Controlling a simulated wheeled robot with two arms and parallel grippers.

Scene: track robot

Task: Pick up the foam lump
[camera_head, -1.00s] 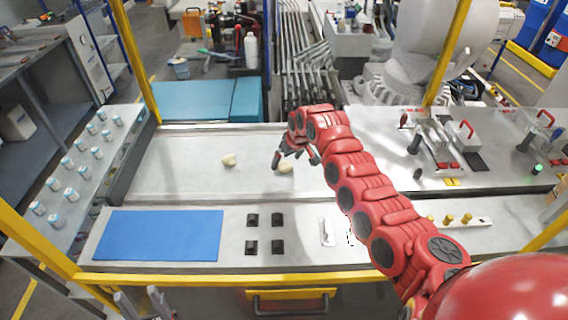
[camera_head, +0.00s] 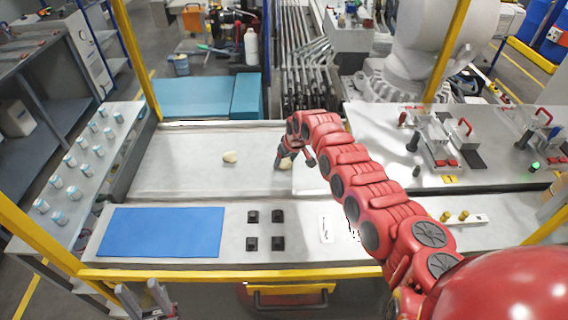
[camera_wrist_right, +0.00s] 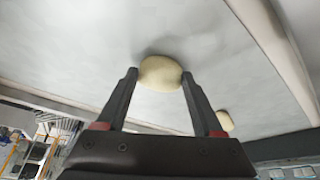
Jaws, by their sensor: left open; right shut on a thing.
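Two cream foam lumps are on the grey metal worktop (camera_head: 190,180). One foam lump (camera_head: 286,166) is in my right gripper (camera_head: 285,164), partly hidden by it in the head view. In the right wrist view, this lump (camera_wrist_right: 160,74) sits between the two dark fingertips of the right gripper (camera_wrist_right: 160,77), which is shut on it at or just above the surface. The other foam lump (camera_head: 230,157) lies free to the left, and it also shows in the right wrist view (camera_wrist_right: 224,120). My left gripper (camera_head: 146,297) is open and empty at the bottom left, below the yellow front rail.
A blue mat (camera_head: 160,232) lies at the front left, with several black blocks (camera_head: 264,230) beside it. Small capped jars (camera_head: 70,160) stand on the left shelf. Clamp fixtures (camera_head: 440,140) stand at right. Yellow posts (camera_head: 137,62) frame the bench.

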